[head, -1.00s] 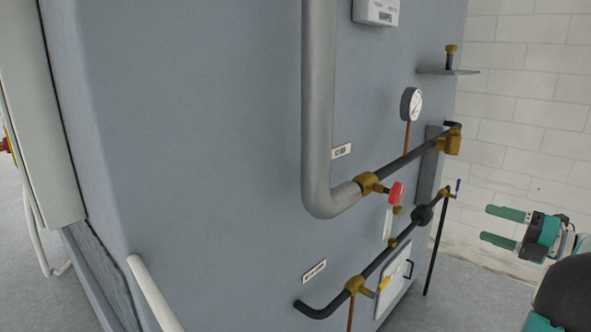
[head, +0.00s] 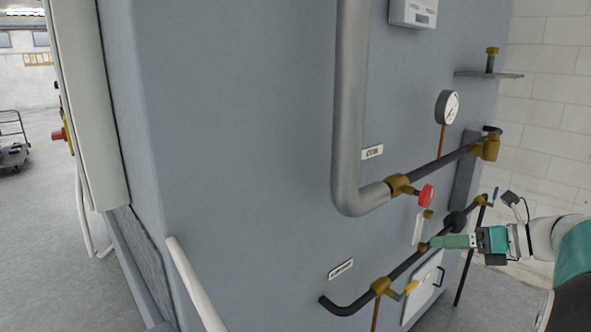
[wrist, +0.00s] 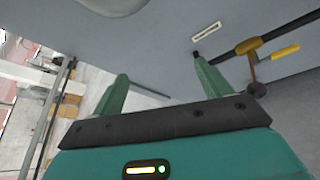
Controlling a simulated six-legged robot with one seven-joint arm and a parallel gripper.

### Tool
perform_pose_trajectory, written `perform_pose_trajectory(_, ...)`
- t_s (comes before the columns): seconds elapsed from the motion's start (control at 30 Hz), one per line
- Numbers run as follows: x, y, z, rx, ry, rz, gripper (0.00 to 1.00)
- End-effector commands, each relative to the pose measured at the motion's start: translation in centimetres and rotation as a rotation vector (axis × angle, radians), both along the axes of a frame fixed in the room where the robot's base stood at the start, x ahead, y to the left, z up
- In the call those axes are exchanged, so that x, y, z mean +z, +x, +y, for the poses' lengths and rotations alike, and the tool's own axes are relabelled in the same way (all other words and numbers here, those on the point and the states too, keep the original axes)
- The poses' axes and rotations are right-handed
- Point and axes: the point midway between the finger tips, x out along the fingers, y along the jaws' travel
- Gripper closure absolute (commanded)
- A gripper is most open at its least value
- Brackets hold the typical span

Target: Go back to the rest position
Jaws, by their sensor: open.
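My gripper (head: 455,241) is at the right of the head view, its green fingers pointing left in front of the lower pipe. In the head view the fingers overlap each other. The wrist view shows my gripper (wrist: 160,92) with its two green fingers spread apart and nothing between them. Beyond the fingers is the grey panel surface. Whether the fingers touch the pipe cannot be told from the head view.
A grey cabinet (head: 240,150) fills the middle. It carries a thick grey pipe (head: 350,110), a gauge (head: 449,107), a red-handled valve (head: 426,195) and a yellow-handled valve (head: 411,287). Open floor (head: 40,160) with a trolley (head: 13,152) lies at the left.

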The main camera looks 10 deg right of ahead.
Motion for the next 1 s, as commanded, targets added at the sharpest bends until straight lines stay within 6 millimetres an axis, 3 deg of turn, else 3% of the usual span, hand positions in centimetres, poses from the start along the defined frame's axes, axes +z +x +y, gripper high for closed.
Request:
perform_pose_trajectory(0.03,-0.1,0.2,3.3,0.082,-0.108,-0.016,0.23)
perform_pose_trajectory(0.2,-2.3,-1.3,13.1,0.447,-0.556,-0.129,0.23)
perform_pose_trajectory(0.4,-5.2,-5.6,21.2,0.960,-1.070,-0.356,0.23)
perform_pose_trajectory(0.6,-7.6,-10.2,25.8,1.533,-1.549,-0.674,0.23)
perform_pose_trajectory(0.8,-9.0,-13.0,27.7,2.027,-1.903,-0.979,0.23)
perform_pose_trajectory(0.93,-9.3,-13.5,28.0,2.173,-1.998,-1.070,0.23)
perform_pose_trajectory(0.97,-9.4,-13.6,28.0,-2.165,1.986,1.066,0.23)
perform_pose_trajectory(1.0,-9.4,-13.6,28.0,-2.159,1.975,1.063,0.23)
